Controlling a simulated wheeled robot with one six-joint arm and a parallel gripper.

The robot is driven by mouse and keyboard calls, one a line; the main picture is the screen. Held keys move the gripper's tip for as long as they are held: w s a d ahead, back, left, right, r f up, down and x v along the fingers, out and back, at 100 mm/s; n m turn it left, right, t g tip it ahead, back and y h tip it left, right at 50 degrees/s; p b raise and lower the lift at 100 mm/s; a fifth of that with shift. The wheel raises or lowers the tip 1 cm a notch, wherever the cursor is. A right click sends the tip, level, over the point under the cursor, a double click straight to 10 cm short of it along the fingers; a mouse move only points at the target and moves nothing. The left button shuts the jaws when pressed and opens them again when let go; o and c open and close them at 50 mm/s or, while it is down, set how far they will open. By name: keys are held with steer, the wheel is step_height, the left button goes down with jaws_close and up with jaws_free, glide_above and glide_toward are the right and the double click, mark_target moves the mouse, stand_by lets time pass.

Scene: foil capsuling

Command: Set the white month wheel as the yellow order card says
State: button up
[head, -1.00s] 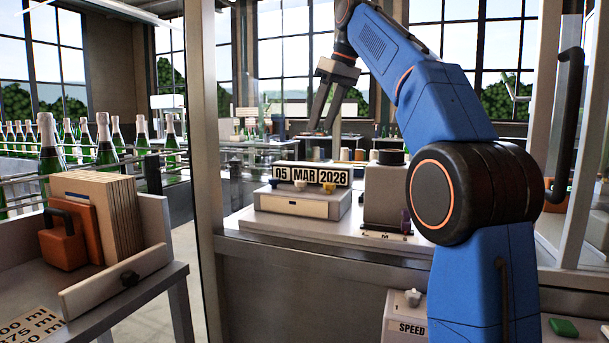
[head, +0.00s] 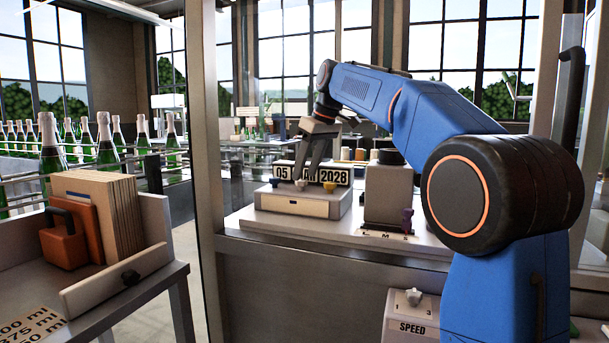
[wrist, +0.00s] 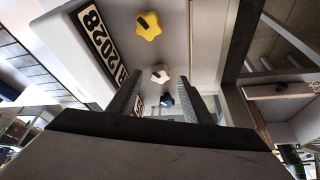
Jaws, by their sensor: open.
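The date stamper (head: 318,208) is a light box with a black-and-white date strip (head: 335,176). The strip shows 05 and 2028; my fingers cover most of the month. The white month wheel (wrist: 161,73) is a star-shaped knob between the yellow wheel (wrist: 149,26) and the blue wheel (wrist: 167,100). My gripper (head: 308,180) is open, pointing down at the stamper. In the wrist view its fingertips (wrist: 160,77) lie on either side of the white wheel, with gaps; I cannot tell whether they reach its depth. I cannot make out a yellow order card.
A grey block (head: 388,195) with a black top and a purple-handled lever (head: 407,220) stands right of the stamper. A metal post (head: 208,150) rises at left. A SPEED box (head: 412,315) sits low in front. Bottles stand far left.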

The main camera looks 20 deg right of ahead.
steer(key=shift+x, duration=1.05)
steer(key=c, duration=1.1)
steer(key=shift+s+a+m+t+h, duration=0.15)
steer(key=shift+m+h, duration=0.4)
steer(key=shift+m, duration=0.8)
steer(key=shift+a+m+t+h, duration=0.15)
steer(key=shift+m+h, duration=0.4)
steer(key=shift+m, duration=0.8)
steer(key=shift+d, duration=0.1)
steer(key=o, duration=1.1)
steer(key=shift+r, duration=0.15)
